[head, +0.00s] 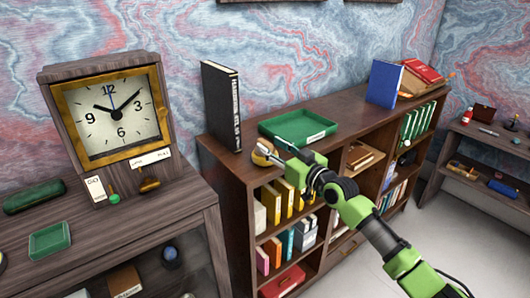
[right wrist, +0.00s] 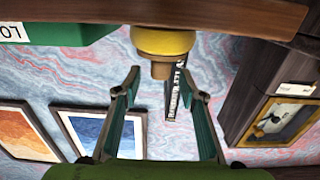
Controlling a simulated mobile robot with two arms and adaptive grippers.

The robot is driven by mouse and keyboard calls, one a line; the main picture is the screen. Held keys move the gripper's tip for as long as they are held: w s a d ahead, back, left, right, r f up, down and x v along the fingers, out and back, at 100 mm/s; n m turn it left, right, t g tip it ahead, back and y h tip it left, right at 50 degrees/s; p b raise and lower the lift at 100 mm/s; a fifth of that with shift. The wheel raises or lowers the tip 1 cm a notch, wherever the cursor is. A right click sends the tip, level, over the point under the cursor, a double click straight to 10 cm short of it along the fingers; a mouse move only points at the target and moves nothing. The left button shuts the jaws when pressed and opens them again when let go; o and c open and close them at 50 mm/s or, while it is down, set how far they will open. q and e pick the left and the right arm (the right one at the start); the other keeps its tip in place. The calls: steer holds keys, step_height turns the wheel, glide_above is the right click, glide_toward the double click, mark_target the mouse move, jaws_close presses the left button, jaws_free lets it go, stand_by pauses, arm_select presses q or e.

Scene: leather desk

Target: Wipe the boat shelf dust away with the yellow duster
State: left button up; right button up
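A yellow duster (head: 263,152) with a rounded head sits at the front edge of the brown bookcase top (head: 340,118), partly hidden by my right gripper. In the right wrist view the duster (right wrist: 162,42) shows as a yellow round head with a short wooden handle, just beyond the fingertips. My right gripper (right wrist: 168,84) is open and empty, its two fingers apart either side of the line to the handle, not touching it. In the head view the right gripper (head: 283,150) is over the bookcase's front edge. I cannot make out any boat or dust. My left gripper is not in view.
A green tray (head: 300,126) lies behind the duster. A black book (head: 221,105) stands to its left and a blue book (head: 384,83) to the right. A wooden clock (head: 110,113) stands on the left cabinet. The bookcase top is bare between tray and blue book.

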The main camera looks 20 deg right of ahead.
mark_target(265, 141)
steer(key=x, duration=0.4)
jaws_close()
stand_by(0.4)
